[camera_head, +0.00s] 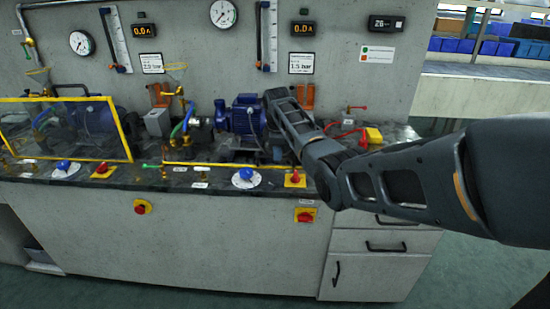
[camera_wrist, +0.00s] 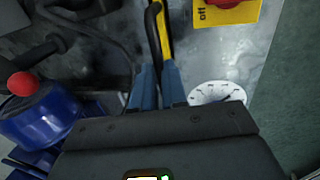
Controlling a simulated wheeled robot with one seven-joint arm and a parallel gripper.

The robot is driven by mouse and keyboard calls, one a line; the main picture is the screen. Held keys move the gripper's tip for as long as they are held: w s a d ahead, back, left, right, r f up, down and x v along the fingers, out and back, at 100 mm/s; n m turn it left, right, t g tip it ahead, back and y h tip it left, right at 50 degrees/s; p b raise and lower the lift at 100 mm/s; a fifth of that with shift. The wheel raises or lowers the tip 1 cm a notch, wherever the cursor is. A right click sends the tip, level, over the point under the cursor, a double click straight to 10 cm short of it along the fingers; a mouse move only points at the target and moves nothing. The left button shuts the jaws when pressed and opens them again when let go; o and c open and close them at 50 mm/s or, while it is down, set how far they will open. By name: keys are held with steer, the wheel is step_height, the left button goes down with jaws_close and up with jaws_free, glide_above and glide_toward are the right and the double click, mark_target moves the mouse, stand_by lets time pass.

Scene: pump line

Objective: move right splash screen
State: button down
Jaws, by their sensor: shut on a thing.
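The right splash screen shows in the head view as a yellow frame bar (camera_head: 225,165) running low along the front of the bench before the right pump. I cannot make out its pane. In the wrist view a black and yellow strip (camera_wrist: 165,38), which looks like its frame, runs up from between my fingers. My gripper (camera_wrist: 157,85) has blue fingers close together on this strip. In the head view my gripper is hard to make out behind my arm. The left splash screen (camera_head: 126,130) stands upright with a yellow frame at the left.
The blue right pump (camera_head: 243,115) stands behind the bar; a blue pump body (camera_wrist: 45,118) is left in the wrist view. A blue valve knob (camera_head: 246,174) and a red-on-yellow switch (camera_head: 295,179) sit at the front edge. Gauges and displays hang on the back panel (camera_head: 185,40).

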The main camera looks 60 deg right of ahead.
steer(key=shift+a+f, duration=0.1)
steer(key=shift+f, duration=0.2)
steer(key=c, duration=1.5)
jaws_free()
steer(key=o, duration=0.3)
steer(key=shift+o, duration=0.2)
steer(key=shift+r, duration=0.1)
step_height(320, 180, up, 8)
steer(key=a, duration=0.1)
steer(key=shift+s+a+f, duration=0.15)
steer(key=shift+s+f, duration=0.05)
steer(key=shift+s, duration=0.1)
